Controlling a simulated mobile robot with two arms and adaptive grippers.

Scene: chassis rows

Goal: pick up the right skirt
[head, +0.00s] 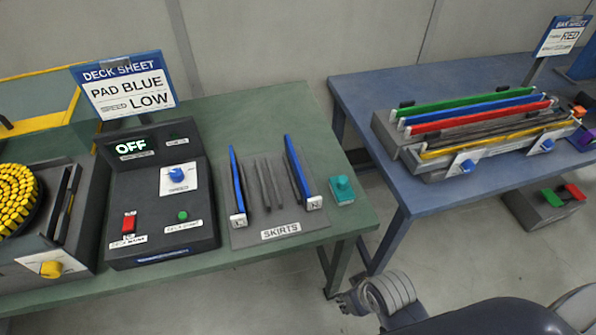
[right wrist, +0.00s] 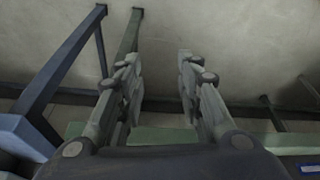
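The right skirt (head: 298,172) is a long blue strip with a white lettered end tag. It stands on edge at the right side of a grey plate (head: 245,236) labelled SKIRTS. A similar blue left skirt (head: 236,180), tagged L, stands at the plate's left side. My right gripper (head: 350,300) is low at the front, to the right of and below the skirts, beyond the green table's edge. In the right wrist view its two fingers (right wrist: 160,75) are spread apart with nothing between them. No skirt shows in that view. My left gripper is not in view.
A teal block (head: 342,190) sits just right of the right skirt on the green table (head: 240,108). A dark control box (head: 150,220) reading OFF stands left of the plate. A blue table (head: 385,95) with coloured strips stands at the right, with a floor gap between tables.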

